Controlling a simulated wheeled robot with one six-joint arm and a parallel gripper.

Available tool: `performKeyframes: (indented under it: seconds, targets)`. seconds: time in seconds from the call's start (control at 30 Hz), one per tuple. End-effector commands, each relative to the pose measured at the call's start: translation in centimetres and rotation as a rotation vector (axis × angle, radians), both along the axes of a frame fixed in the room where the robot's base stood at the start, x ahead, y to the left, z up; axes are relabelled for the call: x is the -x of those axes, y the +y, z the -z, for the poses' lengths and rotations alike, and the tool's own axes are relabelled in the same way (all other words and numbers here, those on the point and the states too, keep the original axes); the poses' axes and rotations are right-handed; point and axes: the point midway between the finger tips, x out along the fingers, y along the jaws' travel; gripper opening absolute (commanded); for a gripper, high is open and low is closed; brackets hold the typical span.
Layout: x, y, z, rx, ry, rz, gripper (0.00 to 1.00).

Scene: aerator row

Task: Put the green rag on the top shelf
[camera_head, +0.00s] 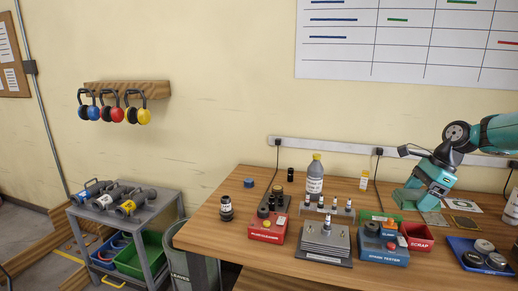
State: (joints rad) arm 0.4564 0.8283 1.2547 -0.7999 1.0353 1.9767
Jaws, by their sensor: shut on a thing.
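My gripper (422,203) is low over the right part of the wooden workbench, seen from behind its teal body. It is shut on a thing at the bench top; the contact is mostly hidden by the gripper.
A grey bottle (315,178) stands mid-bench. A grey waste bin (193,268) stands between cart and bench. Earmuffs hang on the wall.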

Motion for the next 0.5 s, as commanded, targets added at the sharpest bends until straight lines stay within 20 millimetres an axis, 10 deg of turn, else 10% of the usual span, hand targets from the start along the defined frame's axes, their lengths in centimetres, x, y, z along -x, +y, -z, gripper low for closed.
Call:
performKeyframes:
  seconds: [0.5]
  targets:
    - [1.0, 4.6, 5.3, -0.003, 0.004, -0.292, 0.53]
